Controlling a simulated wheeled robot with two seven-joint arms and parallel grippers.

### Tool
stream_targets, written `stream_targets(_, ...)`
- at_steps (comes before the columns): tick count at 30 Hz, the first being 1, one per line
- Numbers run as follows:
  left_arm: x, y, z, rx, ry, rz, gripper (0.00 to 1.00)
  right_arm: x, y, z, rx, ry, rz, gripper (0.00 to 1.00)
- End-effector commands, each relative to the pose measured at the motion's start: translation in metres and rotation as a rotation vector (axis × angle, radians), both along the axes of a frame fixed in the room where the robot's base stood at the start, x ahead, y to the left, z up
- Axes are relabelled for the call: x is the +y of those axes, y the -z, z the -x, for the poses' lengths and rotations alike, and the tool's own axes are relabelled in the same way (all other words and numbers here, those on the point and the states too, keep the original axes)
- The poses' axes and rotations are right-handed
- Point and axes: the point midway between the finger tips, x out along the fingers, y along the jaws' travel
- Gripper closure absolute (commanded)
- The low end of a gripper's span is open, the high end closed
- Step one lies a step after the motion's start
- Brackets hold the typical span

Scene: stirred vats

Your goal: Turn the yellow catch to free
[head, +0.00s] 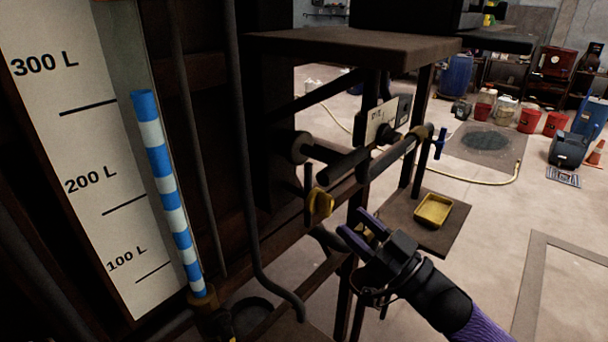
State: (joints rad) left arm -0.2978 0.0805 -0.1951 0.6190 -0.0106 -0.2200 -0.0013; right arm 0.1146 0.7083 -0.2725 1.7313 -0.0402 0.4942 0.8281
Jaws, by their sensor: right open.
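The yellow catch (320,203) is a small rounded piece on the dark frame near the middle of the head view, beside a thin dark upright bar. My right gripper (356,226) is to the right of the catch and a little lower, with its purple fingers pointing toward the upper left. Its fingers are apart with nothing between them, and a gap shows between them and the catch. My left gripper is not in view.
A gauge board (75,150) with a blue-and-white striped column (160,165) stands at the left. Dark pipes (385,158) and a blue-handled tap (439,143) are above the gripper. A yellow tray (433,209) sits on a low shelf (440,238).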

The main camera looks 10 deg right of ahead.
Motion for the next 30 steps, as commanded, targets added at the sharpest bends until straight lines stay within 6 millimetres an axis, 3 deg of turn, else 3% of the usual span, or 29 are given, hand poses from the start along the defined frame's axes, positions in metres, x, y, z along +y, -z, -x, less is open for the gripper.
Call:
stream_targets(6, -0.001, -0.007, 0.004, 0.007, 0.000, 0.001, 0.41, 0.027, -0.020, -0.036, -0.001, 0.003, -0.001, 0.43)
stream_targets(12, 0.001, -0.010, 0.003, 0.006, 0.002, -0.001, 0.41, 0.044, -0.029, -0.057, 0.002, 0.005, -0.001, 0.43)
stream_targets(23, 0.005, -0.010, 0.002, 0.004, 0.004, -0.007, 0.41, 0.049, -0.031, -0.064, 0.004, 0.005, 0.002, 0.43)
stream_targets(24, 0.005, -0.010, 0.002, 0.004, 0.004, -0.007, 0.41, 0.049, -0.031, -0.064, 0.004, 0.005, 0.002, 0.45)
stream_targets(30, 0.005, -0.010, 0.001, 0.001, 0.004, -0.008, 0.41, 0.049, -0.031, -0.064, 0.004, 0.006, 0.001, 0.87)
